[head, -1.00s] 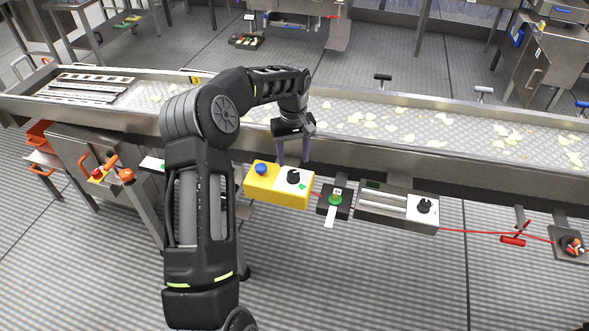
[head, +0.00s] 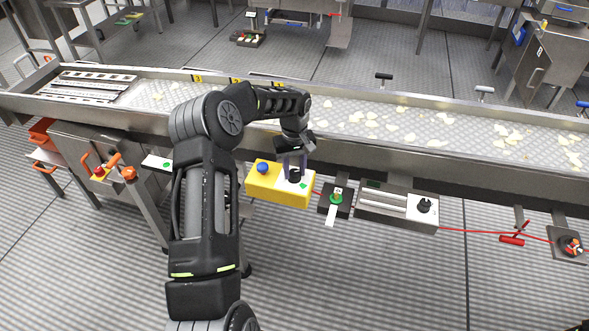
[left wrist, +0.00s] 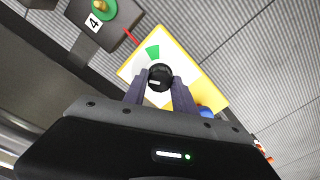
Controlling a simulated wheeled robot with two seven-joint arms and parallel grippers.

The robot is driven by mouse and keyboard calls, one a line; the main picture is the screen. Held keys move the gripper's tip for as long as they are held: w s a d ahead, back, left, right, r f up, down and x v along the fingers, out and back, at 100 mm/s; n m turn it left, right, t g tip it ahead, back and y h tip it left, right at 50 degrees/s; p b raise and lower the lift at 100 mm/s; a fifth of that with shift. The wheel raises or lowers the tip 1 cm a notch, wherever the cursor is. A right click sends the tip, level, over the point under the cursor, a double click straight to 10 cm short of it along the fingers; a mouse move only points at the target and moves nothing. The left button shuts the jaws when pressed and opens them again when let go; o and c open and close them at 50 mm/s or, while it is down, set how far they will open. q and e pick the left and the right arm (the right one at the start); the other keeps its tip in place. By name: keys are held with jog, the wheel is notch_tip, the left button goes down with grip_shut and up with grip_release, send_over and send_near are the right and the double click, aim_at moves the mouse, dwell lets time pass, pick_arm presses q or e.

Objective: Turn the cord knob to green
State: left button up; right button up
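The black knob (head: 295,175) sits on the white plate of a yellow box (head: 264,185) at the front of the conveyor. In the left wrist view the knob (left wrist: 160,77) shows a small white mark at its lower left, and a green patch (left wrist: 152,53) lies on the plate above it. My left gripper (head: 295,172) points down at the knob, with its two fingers apart, one on each side of it. In the left wrist view my left gripper (left wrist: 160,82) has the knob between its fingertips; firm contact is not clear. My right gripper is not in view.
A blue button (head: 262,168) is on the same yellow box. To the right are a black switch box with a green ring (head: 336,198) and a grey box with another black knob (head: 424,206). A red cord (head: 475,231) runs right. The conveyor edge (head: 400,160) is close behind.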

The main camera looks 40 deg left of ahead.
pick_arm(q)
grip_shut()
jog(key=shift+m+b, duration=0.3)
jog(key=shift+f+m+b, duration=0.1)
jog(key=shift+m+b, duration=0.4)
jog(key=shift+m, duration=0.4)
jog(key=shift+m+b, duration=0.6)
jog(key=shift+m, duration=0.6)
jog(key=m+b, duration=0.1)
jog(key=m, duration=0.2)
jog(key=shift+m, duration=0.4)
jog(key=shift+m+b, duration=0.3)
jog(key=shift+m, duration=1.5)
